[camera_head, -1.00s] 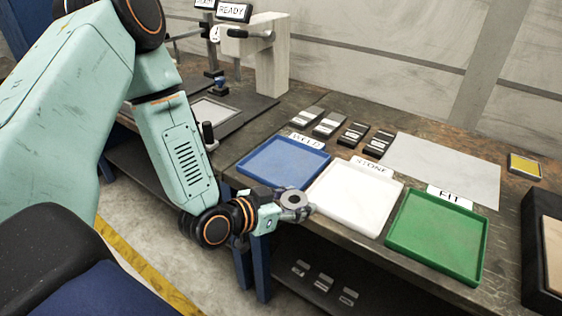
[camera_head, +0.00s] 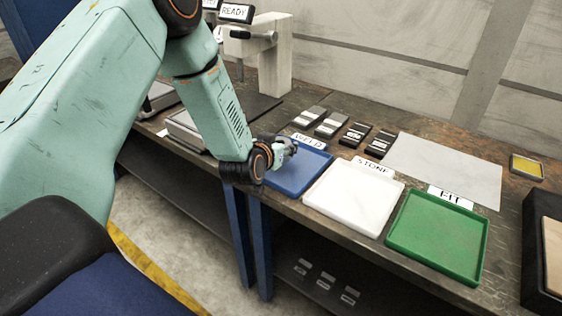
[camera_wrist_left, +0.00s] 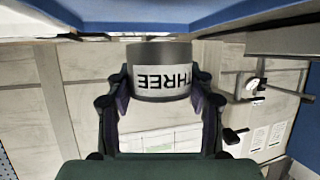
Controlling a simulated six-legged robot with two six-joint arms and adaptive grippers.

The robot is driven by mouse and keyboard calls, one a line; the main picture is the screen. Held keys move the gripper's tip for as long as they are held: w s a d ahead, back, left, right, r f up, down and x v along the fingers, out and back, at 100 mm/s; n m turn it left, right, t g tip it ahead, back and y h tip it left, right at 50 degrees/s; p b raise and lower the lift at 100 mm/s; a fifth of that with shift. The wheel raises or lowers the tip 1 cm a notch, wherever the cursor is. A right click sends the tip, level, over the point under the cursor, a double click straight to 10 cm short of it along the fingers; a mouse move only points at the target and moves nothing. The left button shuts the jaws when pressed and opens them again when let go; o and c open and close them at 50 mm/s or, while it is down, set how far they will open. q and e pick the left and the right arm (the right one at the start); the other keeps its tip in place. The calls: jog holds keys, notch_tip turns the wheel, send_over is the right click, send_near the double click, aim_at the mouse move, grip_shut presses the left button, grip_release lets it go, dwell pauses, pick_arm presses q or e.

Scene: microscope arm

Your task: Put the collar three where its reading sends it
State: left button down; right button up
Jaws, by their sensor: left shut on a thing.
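The collar three (camera_wrist_left: 160,60) is a dark grey ring with a white label reading THREE, upside down in the left wrist view. My left gripper (camera_wrist_left: 160,90) is shut on it, with a finger on each side. In the head view my left gripper (camera_head: 284,151) is over the left back part of the blue tray (camera_head: 305,176) marked WELD. The collar is mostly hidden there; any gap to the tray cannot be told. The white tray (camera_head: 352,197) is marked STONE and the green tray (camera_head: 437,236) FIT. My right gripper is not in view.
A grey sheet (camera_head: 445,170) and several dark blocks (camera_head: 356,134) lie behind the trays. A display reading READY (camera_head: 236,12) stands at the back left by a pale stand (camera_head: 275,70). A dark box (camera_head: 543,235) is at the right edge.

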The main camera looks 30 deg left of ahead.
aim_at(281, 169)
pick_arm(q)
jog(key=shift+w+a+f, duration=0.15)
jog(key=shift+f, duration=0.2)
jog(key=shift+d+f, duration=0.25)
jog(key=shift+f, duration=0.15)
notch_tip(281, 169, down, 3)
jog(key=shift+r+b, duration=0.15)
jog(key=shift+b, duration=0.3)
jog(key=shift+a, duration=0.15)
jog(key=c, duration=0.9)
grip_release()
jog(key=shift+f, duration=0.2)
jog(key=o, duration=0.3)
jog(key=shift+s+d+r, duration=0.15)
jog(key=shift+s+d, duration=0.1)
jog(key=shift+o, duration=0.5)
jog(key=shift+a, duration=0.1)
jog(key=shift+w, duration=0.15)
